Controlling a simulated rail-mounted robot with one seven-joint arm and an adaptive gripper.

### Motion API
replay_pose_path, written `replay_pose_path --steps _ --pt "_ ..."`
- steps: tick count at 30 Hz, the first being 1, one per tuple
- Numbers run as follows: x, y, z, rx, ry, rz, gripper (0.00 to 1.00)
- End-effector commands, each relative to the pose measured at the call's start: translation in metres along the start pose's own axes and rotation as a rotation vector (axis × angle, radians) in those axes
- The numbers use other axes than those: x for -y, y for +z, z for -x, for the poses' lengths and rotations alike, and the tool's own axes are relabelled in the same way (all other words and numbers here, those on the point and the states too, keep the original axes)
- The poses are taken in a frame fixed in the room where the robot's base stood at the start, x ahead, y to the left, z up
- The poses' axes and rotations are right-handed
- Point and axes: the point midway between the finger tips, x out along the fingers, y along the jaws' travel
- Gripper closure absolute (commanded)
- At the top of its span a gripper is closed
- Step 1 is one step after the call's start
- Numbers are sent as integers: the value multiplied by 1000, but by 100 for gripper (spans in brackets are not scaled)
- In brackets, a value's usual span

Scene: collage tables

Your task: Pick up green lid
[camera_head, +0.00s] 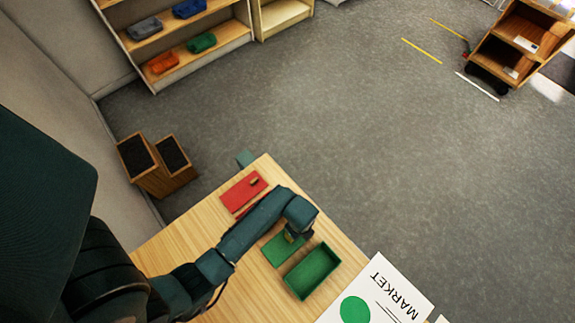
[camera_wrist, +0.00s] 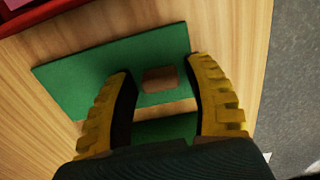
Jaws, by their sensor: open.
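The green lid (camera_wrist: 70,78) lies flat on the wooden table, with a small brown block-shaped handle (camera_wrist: 159,79) on top. In the head view the lid (camera_head: 275,253) shows partly, beneath the end of my arm. My gripper (camera_wrist: 165,80) is open, its two yellow-and-black fingers on either side of the handle with gaps between. I cannot tell how far above the lid the fingertips are. The open green box (camera_head: 312,271) stands beside the lid in the head view, and part of a green surface shows between the fingers lower in the wrist view.
A red lid (camera_head: 243,190) with a similar handle lies farther back on the table (camera_head: 160,256). A white MARKET sign (camera_head: 378,297) with a green circle is at the near right. Shelves with coloured bins stand at the back wall. The floor on the right is mostly clear.

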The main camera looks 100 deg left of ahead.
Motion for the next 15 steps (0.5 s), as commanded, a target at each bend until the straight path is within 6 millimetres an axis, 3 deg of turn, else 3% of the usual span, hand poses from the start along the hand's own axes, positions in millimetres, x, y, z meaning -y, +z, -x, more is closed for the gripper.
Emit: replay_pose_path --steps 1,6,8,15 --pt "0 0 0 0 0 0 59" --pt "0 0 0 0 0 0 91" --pt "0 0 0 0 0 0 100" --pt "0 0 0 0 0 0 100"
